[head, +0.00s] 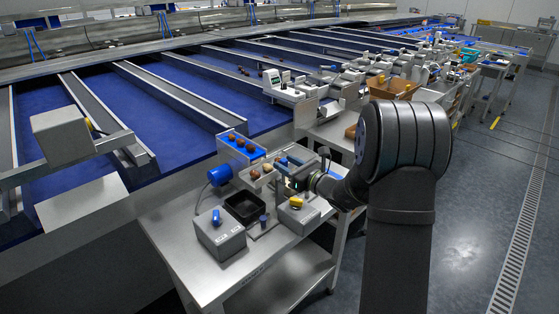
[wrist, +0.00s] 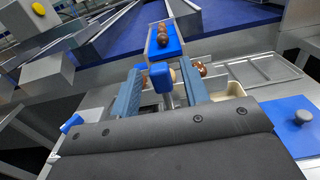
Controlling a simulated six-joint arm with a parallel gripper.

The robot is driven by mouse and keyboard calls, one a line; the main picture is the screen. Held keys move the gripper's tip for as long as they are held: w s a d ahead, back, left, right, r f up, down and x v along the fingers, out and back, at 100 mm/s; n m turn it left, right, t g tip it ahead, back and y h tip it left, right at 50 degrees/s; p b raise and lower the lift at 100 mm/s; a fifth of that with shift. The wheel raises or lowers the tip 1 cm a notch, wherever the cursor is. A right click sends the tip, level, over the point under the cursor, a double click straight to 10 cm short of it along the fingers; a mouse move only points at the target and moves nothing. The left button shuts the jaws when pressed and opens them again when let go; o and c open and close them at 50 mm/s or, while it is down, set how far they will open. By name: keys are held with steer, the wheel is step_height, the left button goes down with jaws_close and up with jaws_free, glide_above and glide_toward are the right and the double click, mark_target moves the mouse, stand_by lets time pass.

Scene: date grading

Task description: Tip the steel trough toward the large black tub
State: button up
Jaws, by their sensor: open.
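The steel trough (head: 262,182) sits at the back of the steel table, below a blue chute, with a few brown dates in it. In the wrist view, a blue knob (wrist: 160,75) on a steel stem stands between my two blue fingers. My gripper (wrist: 160,92) is open around the knob, with a gap visible on the sides. In the head view my gripper (head: 290,168) is over the right part of the trough and hides some of it. The large black tub (head: 244,208) stands left and in front of the trough; its inside looks dark and empty.
The blue chute (head: 240,146) holds several dates. A grey box with a blue switch (head: 217,235) stands left of the tub, and a box with a yellow top (head: 298,216) stands to the right.

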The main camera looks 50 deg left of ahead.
mark_target(268, 168)
steer(key=shift+a, duration=1.85)
jaws_close()
